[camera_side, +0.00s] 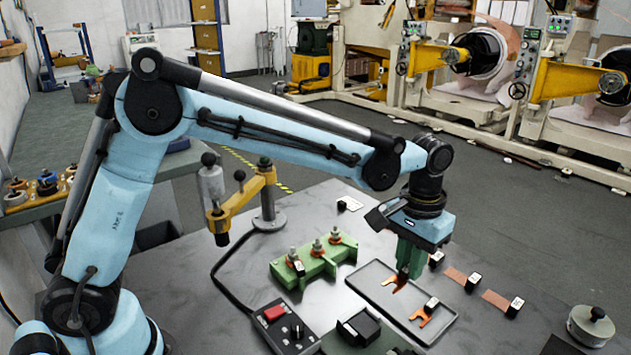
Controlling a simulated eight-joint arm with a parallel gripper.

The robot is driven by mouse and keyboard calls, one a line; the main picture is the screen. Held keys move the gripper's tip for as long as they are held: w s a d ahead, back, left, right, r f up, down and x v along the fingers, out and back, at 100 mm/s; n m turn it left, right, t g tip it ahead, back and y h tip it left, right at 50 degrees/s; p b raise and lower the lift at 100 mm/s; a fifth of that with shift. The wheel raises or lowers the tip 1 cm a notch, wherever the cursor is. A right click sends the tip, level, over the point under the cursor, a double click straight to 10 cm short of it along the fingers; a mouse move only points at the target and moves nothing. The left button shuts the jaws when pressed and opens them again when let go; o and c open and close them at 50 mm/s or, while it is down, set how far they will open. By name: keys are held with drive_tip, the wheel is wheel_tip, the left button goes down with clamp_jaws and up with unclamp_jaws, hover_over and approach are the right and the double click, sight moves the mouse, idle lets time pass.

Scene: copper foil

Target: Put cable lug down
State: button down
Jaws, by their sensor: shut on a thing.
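My gripper (402,274), with green fingers, points down over the far part of a shallow grey tray (381,312). It is shut on a copper cable lug (397,285), whose forked end shows just below the fingertips. The fingers hide the rest of that lug. I cannot tell whether the held lug touches the tray floor. A second copper lug (424,315) with a black and white end lies in the near right part of the tray, apart from my gripper.
A green terminal block (313,262) with several posts stands left of the tray. Copper strips (456,275) with black ends lie to the right. A control box with a red switch (284,325), a dark clamp (362,328) and a round metal weight (591,326) sit near the front.

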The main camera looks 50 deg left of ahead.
drive_tip(key=w+a+f, duration=0.4)
drive_tip(key=w+a, duration=0.1)
drive_tip(key=shift+a+f, duration=0.35)
drive_tip(key=shift+f, duration=2)
drive_tip(key=shift+f, duration=0.15)
drive_tip(key=c, duration=1.1)
unclamp_jaws()
